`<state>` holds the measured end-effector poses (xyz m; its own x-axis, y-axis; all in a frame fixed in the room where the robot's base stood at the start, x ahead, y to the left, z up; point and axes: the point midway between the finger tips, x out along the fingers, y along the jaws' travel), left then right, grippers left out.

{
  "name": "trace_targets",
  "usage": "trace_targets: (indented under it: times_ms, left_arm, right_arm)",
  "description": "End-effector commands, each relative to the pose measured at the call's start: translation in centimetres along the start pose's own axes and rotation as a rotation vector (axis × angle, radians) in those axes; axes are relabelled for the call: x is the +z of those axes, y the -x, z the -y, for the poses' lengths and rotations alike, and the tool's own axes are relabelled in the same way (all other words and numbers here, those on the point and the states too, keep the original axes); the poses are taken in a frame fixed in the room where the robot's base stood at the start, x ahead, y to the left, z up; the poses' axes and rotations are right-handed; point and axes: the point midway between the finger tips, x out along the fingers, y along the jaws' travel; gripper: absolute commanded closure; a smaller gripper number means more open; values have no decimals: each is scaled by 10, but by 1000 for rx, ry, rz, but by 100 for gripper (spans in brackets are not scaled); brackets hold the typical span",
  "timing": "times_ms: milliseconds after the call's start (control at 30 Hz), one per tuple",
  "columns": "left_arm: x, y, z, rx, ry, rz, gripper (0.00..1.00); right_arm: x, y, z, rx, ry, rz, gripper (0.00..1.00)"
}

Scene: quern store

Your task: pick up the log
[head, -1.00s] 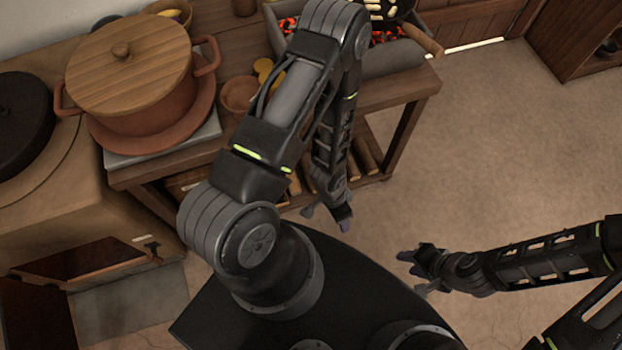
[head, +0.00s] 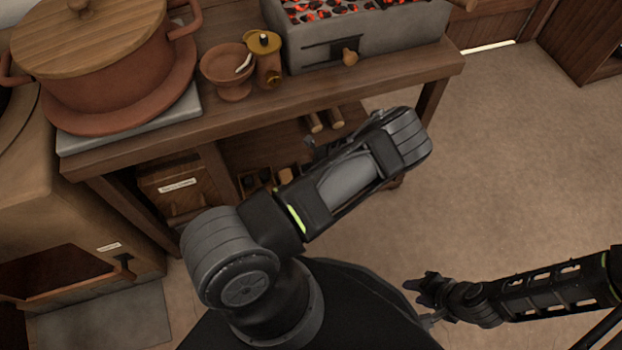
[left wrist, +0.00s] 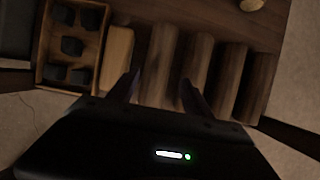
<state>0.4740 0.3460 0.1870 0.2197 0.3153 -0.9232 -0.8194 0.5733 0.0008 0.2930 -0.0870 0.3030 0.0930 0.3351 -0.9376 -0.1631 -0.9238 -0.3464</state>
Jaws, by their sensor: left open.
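Several brown logs lie side by side on the lower shelf in the left wrist view. One log (left wrist: 162,58) shows between the fingertips of my left gripper (left wrist: 161,79). The left gripper is open, with a finger on either side of that log; I cannot tell whether they touch it. In the head view the ends of two logs (head: 313,122) show on the shelf beyond my left arm, and my left gripper is mostly hidden behind that arm. My right gripper (head: 424,299) is open and empty, above the floor at the lower right.
A box of dark lumps (left wrist: 75,45) stands left of the logs. Above the shelf, the wooden table (head: 400,80) carries a brazier with glowing coals (head: 375,38), a clay bowl (head: 229,70) and a lidded pot (head: 120,75). The floor (head: 510,150) at the right is clear.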

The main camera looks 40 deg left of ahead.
Motion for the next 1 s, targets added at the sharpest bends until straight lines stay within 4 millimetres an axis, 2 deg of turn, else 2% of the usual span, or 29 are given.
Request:
trace_targets:
  times_ms: [200,567,900,1000]
  left_arm:
    - [-2,-24,-1,1,3,-2,42]
    - [-2,-27,-1,1,4,-2,42]
    - [-4,-72,-4,1,4,-2,42]
    - [-3,-77,-4,1,4,-2,42]
  right_arm:
    - [-2,-9,-5,3,-4,-5,64]
    - [-3,-10,-6,3,-4,-7,64]
    - [-7,-33,-16,7,-9,-20,64]
    - [-7,-34,-16,7,-9,-22,64]
